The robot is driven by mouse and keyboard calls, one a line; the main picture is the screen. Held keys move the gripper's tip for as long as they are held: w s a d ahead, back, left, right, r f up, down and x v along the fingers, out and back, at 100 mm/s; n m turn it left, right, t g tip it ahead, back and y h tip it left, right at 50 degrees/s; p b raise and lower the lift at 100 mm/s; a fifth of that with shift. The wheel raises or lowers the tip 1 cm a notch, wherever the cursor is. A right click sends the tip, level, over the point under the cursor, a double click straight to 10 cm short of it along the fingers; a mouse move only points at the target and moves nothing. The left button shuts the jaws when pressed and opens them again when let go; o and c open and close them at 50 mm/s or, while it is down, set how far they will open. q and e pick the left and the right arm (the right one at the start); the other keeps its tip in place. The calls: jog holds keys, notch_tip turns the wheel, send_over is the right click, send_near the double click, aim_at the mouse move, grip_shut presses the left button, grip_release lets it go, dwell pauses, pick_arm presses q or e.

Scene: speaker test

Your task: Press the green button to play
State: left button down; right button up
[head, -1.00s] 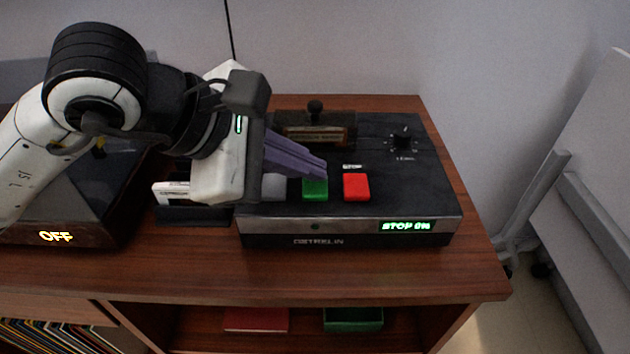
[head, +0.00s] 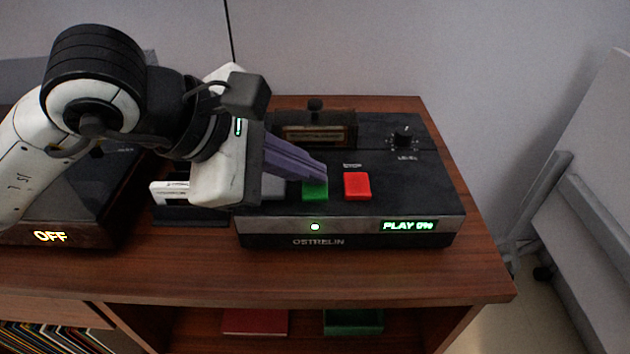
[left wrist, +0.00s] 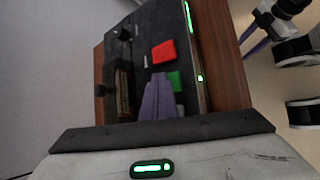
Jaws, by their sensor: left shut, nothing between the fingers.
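The player (head: 290,233) is a dark box with a silver front strip on a wooden cabinet. Its green button (head: 315,193) is on the top, left of the red button (head: 357,186). The display (head: 408,226) reads PLAY with a percentage, and a small white light (head: 315,227) is lit on the front. My left gripper (head: 322,172) is shut and empty, its purple fingertips at the back edge of the green button, seemingly touching it. In the left wrist view the fingers cover part of the green button (left wrist: 174,80). My right gripper is not in the head view.
A cassette slot (head: 318,134) and a level knob (head: 403,138) are on the player's top. A grey button (head: 273,186) is left of the green one, partly behind my gripper. A dark device showing OFF (head: 51,237) stands at left. The cabinet front edge is clear.

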aim_at(307, 190)
pick_arm(q)
jog(key=shift+f, duration=0.1)
dwell(0.3)
jog(key=shift+r+p, duration=0.4)
jog(key=shift+r, duration=0.55)
jog(key=shift+r+p, duration=1.3)
jog(key=shift+r, duration=1.2)
